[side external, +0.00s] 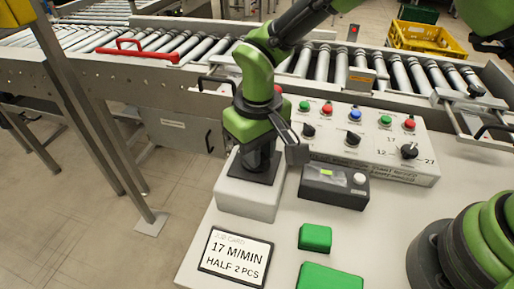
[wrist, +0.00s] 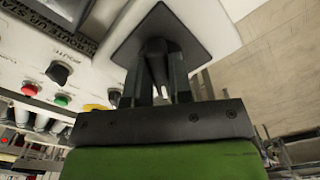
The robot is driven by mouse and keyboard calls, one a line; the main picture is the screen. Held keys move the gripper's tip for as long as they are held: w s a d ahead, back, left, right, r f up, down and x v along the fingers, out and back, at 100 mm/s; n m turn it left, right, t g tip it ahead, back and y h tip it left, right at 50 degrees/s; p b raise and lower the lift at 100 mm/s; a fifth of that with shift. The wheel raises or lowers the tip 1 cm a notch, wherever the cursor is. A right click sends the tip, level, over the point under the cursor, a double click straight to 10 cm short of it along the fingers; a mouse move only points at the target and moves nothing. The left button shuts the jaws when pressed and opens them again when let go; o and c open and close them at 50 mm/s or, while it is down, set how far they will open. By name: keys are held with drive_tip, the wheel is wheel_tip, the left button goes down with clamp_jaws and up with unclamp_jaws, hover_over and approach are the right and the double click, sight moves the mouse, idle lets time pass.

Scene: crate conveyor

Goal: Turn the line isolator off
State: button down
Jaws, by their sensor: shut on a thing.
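The line isolator appears to be the light box (side external: 245,200) with a square black plate (side external: 238,166) on top, at the near left of the white bench. My gripper (side external: 261,160) points straight down over this plate. In the wrist view the black plate (wrist: 126,50) sits on the white box, and my gripper (wrist: 160,62) is shut on a dark handle (wrist: 156,50) standing up from it. My fingers hide most of the handle, so I cannot tell which way it is turned.
A control panel (side external: 378,158) with coloured buttons and black knobs stands behind. A dark box with a small display (side external: 320,190) is close to the right. A job card (side external: 235,257) and green blocks (side external: 314,238) lie in front. The roller conveyor (side external: 180,47) runs across the back.

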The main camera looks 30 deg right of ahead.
drive_tip(key=n, duration=0.6)
drive_tip(key=shift+w+d+n, duration=0.15)
drive_tip(key=shift+d+n, duration=0.05)
drive_tip(key=shift+n, duration=0.1)
idle(0.5)
drive_tip(key=c, duration=1)
unclamp_jaws()
drive_tip(key=shift+r, duration=0.1)
wheel_tip(320, 180, up, 10)
drive_tip(key=shift+f, duration=0.1)
